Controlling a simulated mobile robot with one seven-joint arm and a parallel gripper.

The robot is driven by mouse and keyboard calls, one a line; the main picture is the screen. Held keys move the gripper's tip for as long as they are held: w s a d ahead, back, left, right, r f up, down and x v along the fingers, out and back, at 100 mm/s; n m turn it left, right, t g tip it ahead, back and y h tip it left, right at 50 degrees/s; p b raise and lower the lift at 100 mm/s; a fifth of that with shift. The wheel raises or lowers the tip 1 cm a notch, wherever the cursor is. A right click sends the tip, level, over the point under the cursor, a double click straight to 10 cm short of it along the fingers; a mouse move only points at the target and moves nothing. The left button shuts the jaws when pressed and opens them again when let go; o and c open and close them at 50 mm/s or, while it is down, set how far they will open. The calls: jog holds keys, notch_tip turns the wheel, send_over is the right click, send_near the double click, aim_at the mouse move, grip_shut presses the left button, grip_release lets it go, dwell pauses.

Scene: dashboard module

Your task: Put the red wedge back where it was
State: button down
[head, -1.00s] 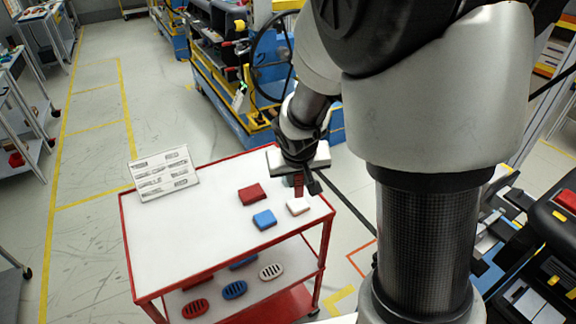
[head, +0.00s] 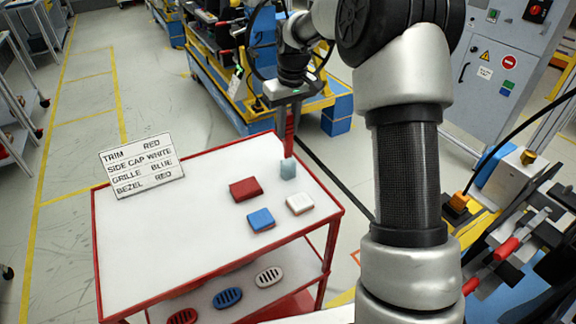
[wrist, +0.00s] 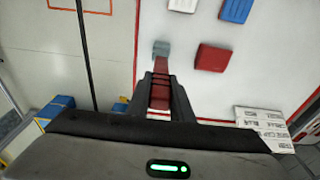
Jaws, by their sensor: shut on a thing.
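My gripper (head: 290,112) is shut on the red wedge (head: 290,132), a long narrow red piece pointing down at the cart's far right corner. In the wrist view, the red wedge (wrist: 161,92) lies between the two dark fingers (wrist: 160,100). A small grey-blue block (head: 288,168) stands on the cart top just below the wedge's lower end. It also shows at the wedge's far end in the wrist view (wrist: 161,48). I cannot tell whether wedge and block touch.
The white cart top (head: 180,240) with red rim holds a red block (head: 245,190), a blue block (head: 261,220), a white block (head: 299,204) and a sign (head: 142,167) listing part colours. Slotted oval grilles (head: 228,298) lie on the lower shelf.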

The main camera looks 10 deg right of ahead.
aim_at(288, 157)
notch_tip(288, 157, down, 8)
jog(key=shift+r, duration=0.25)
jog(key=shift+f, duration=0.15)
jog(key=c, duration=1.6)
grip_release()
jog(key=shift+o, duration=0.2)
